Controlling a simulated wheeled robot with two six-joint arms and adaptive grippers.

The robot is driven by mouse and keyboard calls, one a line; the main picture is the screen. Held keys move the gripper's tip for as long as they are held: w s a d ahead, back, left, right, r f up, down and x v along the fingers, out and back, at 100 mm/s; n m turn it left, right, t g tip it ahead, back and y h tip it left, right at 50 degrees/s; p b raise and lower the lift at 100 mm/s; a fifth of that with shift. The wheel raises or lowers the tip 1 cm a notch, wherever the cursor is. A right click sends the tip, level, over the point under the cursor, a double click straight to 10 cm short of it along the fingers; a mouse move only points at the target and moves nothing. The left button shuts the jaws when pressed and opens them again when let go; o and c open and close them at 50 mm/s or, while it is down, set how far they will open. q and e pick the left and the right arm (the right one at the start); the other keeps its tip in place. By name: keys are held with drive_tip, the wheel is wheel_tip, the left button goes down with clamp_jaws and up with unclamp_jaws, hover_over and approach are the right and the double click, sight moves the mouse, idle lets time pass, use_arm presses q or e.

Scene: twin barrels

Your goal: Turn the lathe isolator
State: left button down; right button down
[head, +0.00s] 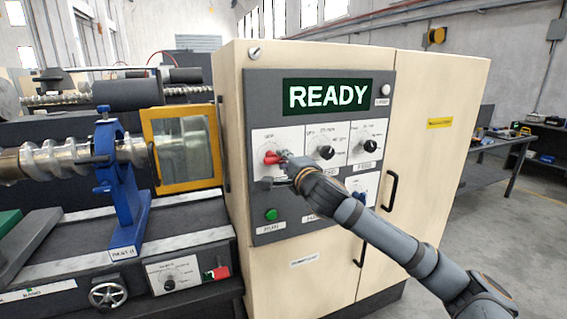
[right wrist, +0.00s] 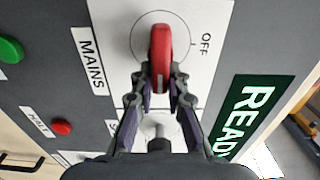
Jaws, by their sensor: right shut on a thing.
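The lathe isolator is a red rotary handle (head: 271,157) on a white plate at the left of the grey control panel. In the right wrist view the red handle (right wrist: 160,45) stands lengthwise in the picture on a round dial, with "OFF" printed to its right and a "MAINS" label to its left. My right gripper (head: 279,160) reaches in from the right, and in the right wrist view its two fingertips (right wrist: 161,78) are closed on the near end of the handle. The fingers hide part of the plate. My left gripper is not in view.
A green display (head: 328,96) reads "READY" above the plates. Black knobs (head: 326,152) sit right of the isolator. A green button (head: 271,214) is below, and a red button (right wrist: 62,128) shows in the wrist view. A yellow-framed window (head: 182,150) stands left of the cabinet.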

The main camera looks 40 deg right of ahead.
drive_tip(key=shift+f, duration=0.1)
drive_tip(key=c, duration=1.3)
unclamp_jaws()
wheel_tip(320, 180, up, 10)
drive_tip(key=shift+a+f, duration=0.1)
